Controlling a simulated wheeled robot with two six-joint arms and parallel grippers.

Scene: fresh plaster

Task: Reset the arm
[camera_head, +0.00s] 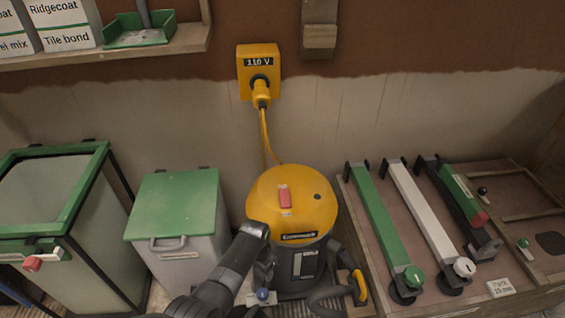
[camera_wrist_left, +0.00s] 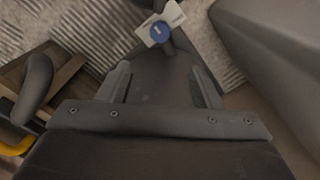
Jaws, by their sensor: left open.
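My left arm comes in from the bottom of the head view and reaches the front of a yellow and dark grey site vacuum (camera_head: 291,205). In the left wrist view my left gripper (camera_wrist_left: 160,78) is open, its two fingers apart with nothing between them. A blue round knob (camera_head: 262,294) on a white plate lies low in front of the vacuum. It also shows in the left wrist view (camera_wrist_left: 160,32), beyond the fingertips and apart from them. The fingers are hidden in the head view. My right gripper is in neither view.
A green-lidded bin (camera_head: 176,205) and a green-framed glass box (camera_head: 55,190) stand to the left. A bench (camera_head: 400,235) with green, white and black bars is to the right. A yellow 110 V socket (camera_head: 258,75) with a plugged cable is on the wall.

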